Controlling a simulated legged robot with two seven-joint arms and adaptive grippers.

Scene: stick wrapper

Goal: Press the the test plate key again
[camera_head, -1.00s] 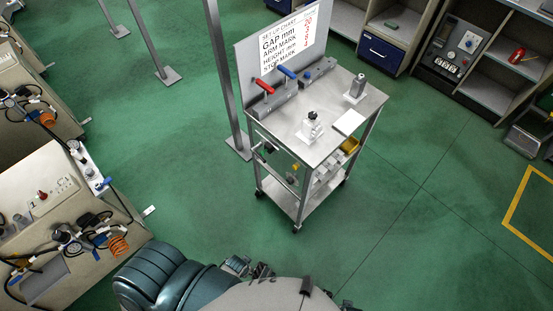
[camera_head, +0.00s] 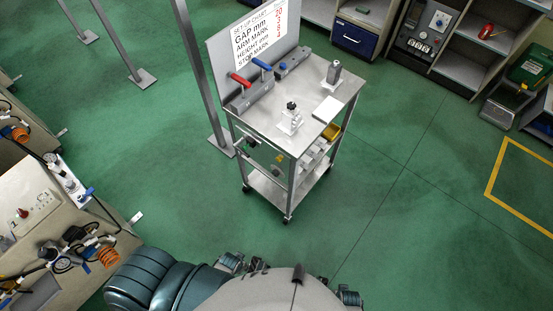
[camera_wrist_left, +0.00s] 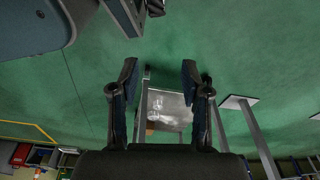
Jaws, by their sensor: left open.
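No key marked as a test plate key can be made out. A white panel with small controls and a red knob (camera_head: 38,210) is on the bench at the left. A metal cart (camera_head: 268,112) ahead carries a small white fixture with a black knob (camera_head: 290,118), a flat white plate (camera_head: 328,109), and a red-handled (camera_head: 241,80) and a blue-handled lever (camera_head: 262,64). My left gripper (camera_wrist_left: 158,75) is open and empty in the left wrist view, over green floor, with the cart (camera_wrist_left: 168,101) beyond it. My right gripper cannot be picked out.
A set-up chart (camera_head: 259,40) stands at the cart's back. A grey post (camera_head: 195,80) rises beside it. Benches with hoses and orange coils (camera_head: 108,257) are at the left. Shelves (camera_head: 460,70) line the back right. Green floor is clear around the cart and to its right.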

